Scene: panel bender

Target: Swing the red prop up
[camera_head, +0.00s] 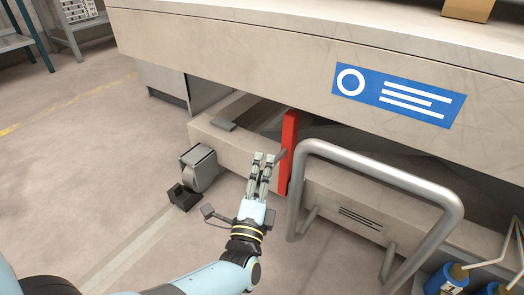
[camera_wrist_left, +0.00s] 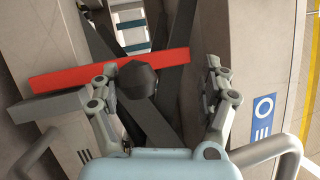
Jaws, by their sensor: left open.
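The red prop (camera_head: 288,150) is a flat bar that looks nearly upright in the head view, in the gap between the machine's upper beam and its lower beige base. In the left wrist view the red prop (camera_wrist_left: 110,69) runs across the picture. A dark knob (camera_wrist_left: 137,80) is in front of it, between my left fingers and closer to the left one. My left gripper (camera_head: 264,160) is open, just left of the prop, with its fingers pointing at it. It also shows open in the left wrist view (camera_wrist_left: 162,66). I cannot tell whether it touches the knob.
A bent grey tube rail (camera_head: 380,172) stands close to the right of the prop. The upper beam (camera_head: 250,60) with a blue sign (camera_head: 398,95) overhangs. A grey pedal-like unit (camera_head: 199,167) is on the floor at left. Blue containers (camera_head: 446,280) are at lower right.

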